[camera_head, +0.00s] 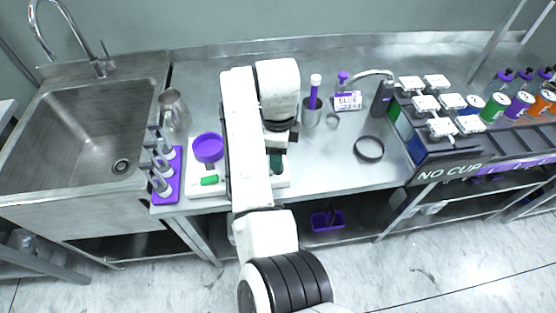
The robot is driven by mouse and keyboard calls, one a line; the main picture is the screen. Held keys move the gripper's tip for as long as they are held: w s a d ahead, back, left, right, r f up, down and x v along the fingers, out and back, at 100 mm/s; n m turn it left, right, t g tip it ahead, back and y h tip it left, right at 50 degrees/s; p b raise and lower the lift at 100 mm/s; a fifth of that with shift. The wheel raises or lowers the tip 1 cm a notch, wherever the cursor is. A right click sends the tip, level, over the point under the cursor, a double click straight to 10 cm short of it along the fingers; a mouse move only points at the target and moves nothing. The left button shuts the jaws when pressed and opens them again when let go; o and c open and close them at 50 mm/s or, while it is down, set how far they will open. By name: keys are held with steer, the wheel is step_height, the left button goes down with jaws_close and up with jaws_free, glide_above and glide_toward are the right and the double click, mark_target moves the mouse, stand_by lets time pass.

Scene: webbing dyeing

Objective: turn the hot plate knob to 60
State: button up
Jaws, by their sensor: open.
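The hot plate (193,190) is a white flat unit on the steel counter, left of centre. A round purple plate or dish (208,147) is on its left part, and a bright green piece (209,180) is on its front left edge. My white arm crosses in front of its middle and hides much of it. My gripper (277,150) is over the right part of the unit, open and pointing down. A dark green part (276,164) shows just below it. I cannot tell whether this is the knob, whether the gripper touches it, or read any dial marks.
A sink (85,125) and a purple rack (168,180) with grey-handled tools are at left, beside a metal pitcher (174,110). A "NO CUP" machine (450,165) is far right.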

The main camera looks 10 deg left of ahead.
step_height(320, 180, up, 6)
steer(key=shift+r+b, duration=0.2)
steer(key=shift+b, duration=0.2)
stand_by(0.3)
steer(key=d+f+n, duration=0.1)
steer(key=d+f, duration=0.1)
steer(key=d, duration=0.3)
steer(key=s+d+f+n, duration=0.1)
steer(key=d+f, duration=0.2)
steer(key=d, duration=0.2)
steer(key=d+f+n+h, duration=0.1)
steer(key=d+f, duration=0.2)
steer(key=d, duration=0.2)
steer(key=shift+s+d+f+t, duration=0.25)
steer(key=shift+s+t, duration=0.05)
steer(key=shift+s, duration=0.05)
steer(key=s+d+f+n, duration=0.5)
steer(key=s+d, duration=0.4)
steer(key=s, duration=0.1)
steer(key=s+d+f+n, duration=0.4)
steer(key=s+d+f, duration=0.1)
steer(key=s+d, duration=0.45)
steer(key=s+n, duration=0.5)
steer(key=s, duration=0.9)
steer(key=shift+a+y, duration=0.4)
steer(key=shift+a, duration=0.05)
